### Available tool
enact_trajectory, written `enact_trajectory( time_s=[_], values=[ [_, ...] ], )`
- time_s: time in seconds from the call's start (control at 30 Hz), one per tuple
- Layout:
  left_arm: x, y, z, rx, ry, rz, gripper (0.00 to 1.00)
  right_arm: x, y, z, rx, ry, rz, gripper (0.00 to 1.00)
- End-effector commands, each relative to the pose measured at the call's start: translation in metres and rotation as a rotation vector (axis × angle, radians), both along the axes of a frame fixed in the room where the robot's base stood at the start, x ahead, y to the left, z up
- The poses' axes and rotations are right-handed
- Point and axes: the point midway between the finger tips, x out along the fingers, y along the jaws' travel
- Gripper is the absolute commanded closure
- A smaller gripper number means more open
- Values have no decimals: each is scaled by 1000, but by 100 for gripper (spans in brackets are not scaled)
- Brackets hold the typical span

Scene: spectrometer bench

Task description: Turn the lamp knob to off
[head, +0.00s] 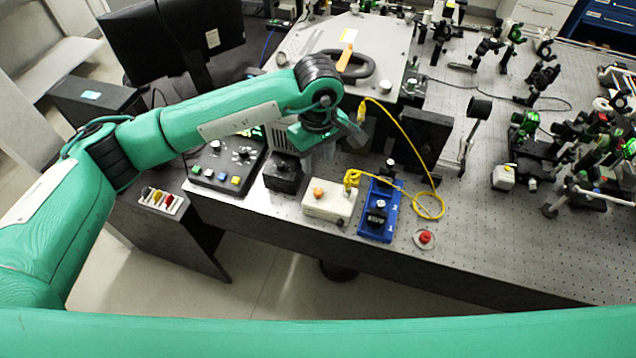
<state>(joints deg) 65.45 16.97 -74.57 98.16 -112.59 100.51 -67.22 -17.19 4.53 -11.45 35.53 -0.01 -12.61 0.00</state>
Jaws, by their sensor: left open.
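Several knobs show, and I cannot tell for sure which is the lamp knob. A black control panel (228,168) with round knobs and coloured buttons lies at the bench's left end. A small black box (283,175) with a knob on top stands beside it. A white box (330,205) carries an orange knob (318,191). My left gripper (345,140) is open, above and behind the white box, apart from its orange knob. My wrist hides part of the bench behind it. My right gripper is out of view.
A yellow cable (437,190) loops near a blue tray (379,225) holding black parts. A red button (425,238) sits near the front edge. A black upright plate (426,135) stands right of my gripper. Optical mounts crowd the right; the bench (490,240) is clear at front right.

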Motion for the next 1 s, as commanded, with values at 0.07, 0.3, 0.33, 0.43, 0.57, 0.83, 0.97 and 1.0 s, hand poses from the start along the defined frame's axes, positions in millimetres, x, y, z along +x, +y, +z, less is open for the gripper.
enact_trajectory(
  time_s=[0.07, 0.3, 0.33, 0.43, 0.57, 0.83, 0.97, 1.0],
  values=[
    [-1, 0, -13, 1, 7, 3, 59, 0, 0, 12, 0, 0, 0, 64],
    [-1, 0, -63, 0, 6, 3, 59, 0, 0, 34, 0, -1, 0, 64],
    [-1, 0, -69, -1, 7, 4, 59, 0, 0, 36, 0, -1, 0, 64],
    [-2, 0, -86, -1, 5, 2, 59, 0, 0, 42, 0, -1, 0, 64],
    [-1, -1, -101, -2, 5, 2, 59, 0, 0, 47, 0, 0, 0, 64],
    [0, 0, -111, -3, 2, 1, 59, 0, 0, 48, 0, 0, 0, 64],
    [0, 0, -111, -3, 2, 1, 59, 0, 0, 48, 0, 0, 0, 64],
    [0, -1, -111, -3, 2, 1, 65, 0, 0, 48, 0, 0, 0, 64]
  ],
)
